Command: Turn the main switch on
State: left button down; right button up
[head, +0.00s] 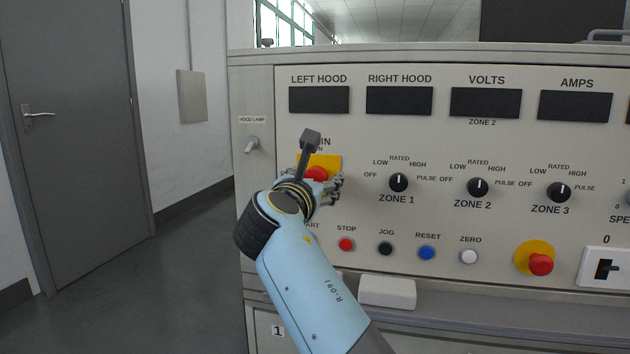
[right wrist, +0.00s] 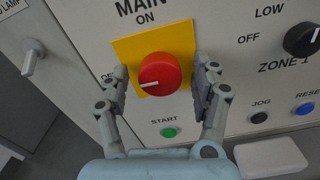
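The main switch is a round red knob (right wrist: 160,74) on a yellow plate (right wrist: 128,49), under the words MAIN and ON. Its white mark points left, toward the partly hidden OFF label. In the head view the knob (head: 316,174) is partly covered by my right arm. My right gripper (right wrist: 166,78) is open, with one finger on each side of the knob. Gaps show between both fingers and the knob in the right wrist view. In the head view my right gripper (head: 322,184) is at the panel, largely hidden by its wrist. My left gripper is not in view.
The hood lamp toggle (head: 251,145) is left of the switch. The ZONE 1 knob (head: 398,182) is to its right. The green START button (right wrist: 168,132) is just below. Several other buttons and a red emergency-type button (head: 540,264) sit lower right. The displays (head: 319,100) are dark.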

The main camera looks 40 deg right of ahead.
jog(key=c, duration=1.1)
jog(key=shift+m, duration=0.8)
jog(key=shift+c, duration=0.2)
pick_arm(q)
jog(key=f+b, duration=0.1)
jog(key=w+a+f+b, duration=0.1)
jog(key=b, duration=0.1)
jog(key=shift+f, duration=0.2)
pick_arm(e)
jog(key=m, duration=1.6)
jog(key=shift+f, duration=0.1)
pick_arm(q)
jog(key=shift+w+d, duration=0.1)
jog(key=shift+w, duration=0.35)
pick_arm(e)
jog(key=shift+m, duration=0.3)
